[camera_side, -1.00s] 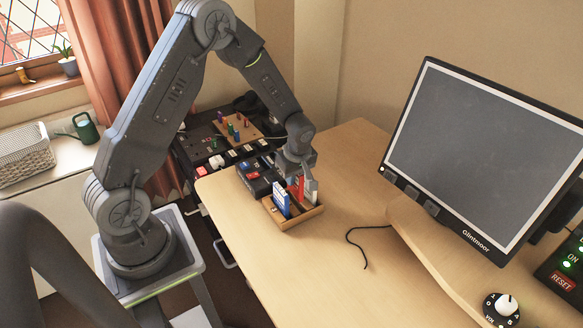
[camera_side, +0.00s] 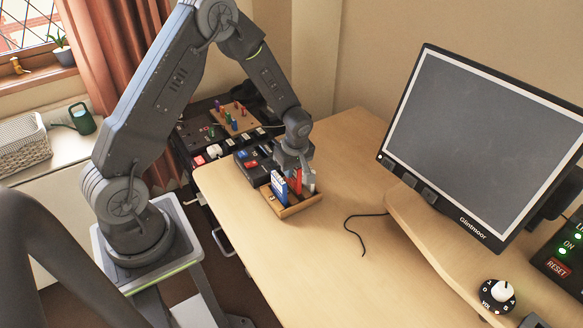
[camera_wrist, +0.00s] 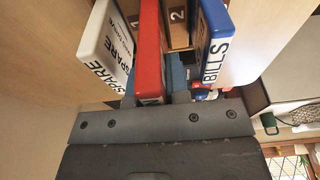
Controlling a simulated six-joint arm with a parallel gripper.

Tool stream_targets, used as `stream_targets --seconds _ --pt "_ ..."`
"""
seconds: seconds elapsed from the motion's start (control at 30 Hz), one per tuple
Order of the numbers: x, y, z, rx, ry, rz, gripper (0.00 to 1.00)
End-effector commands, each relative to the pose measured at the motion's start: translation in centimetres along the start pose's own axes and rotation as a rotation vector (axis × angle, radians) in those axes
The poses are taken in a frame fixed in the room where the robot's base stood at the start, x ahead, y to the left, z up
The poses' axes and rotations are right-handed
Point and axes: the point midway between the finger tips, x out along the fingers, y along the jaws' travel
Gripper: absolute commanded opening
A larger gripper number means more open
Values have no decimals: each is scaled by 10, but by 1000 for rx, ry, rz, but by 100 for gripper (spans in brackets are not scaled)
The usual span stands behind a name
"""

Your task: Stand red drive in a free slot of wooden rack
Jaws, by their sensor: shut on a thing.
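The red drive (camera_side: 297,183) stands upright between the jaws of my gripper (camera_side: 295,166), which is shut on it over the wooden rack (camera_side: 300,208). In the wrist view the red drive (camera_wrist: 149,45) is seen from its end. A blue drive marked BILLS (camera_side: 279,187) stands in the rack on one side. A white drive marked SPARE (camera_wrist: 106,48) stands on the other side, close to the red one.
A dark box with several drives or switches (camera_side: 252,162) stands just behind the rack. A monitor (camera_side: 480,145) stands to the right, with a black cable (camera_side: 358,235) on the desk between. The desk (camera_side: 260,265) in front of the rack is clear.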

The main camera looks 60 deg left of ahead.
Motion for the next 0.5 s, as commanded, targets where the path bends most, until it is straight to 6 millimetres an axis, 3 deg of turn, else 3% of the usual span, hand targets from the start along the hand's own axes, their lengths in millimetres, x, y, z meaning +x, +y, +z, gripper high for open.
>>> stream_targets --seconds 0.5 --pt "10 0 2 0 0 0 0"
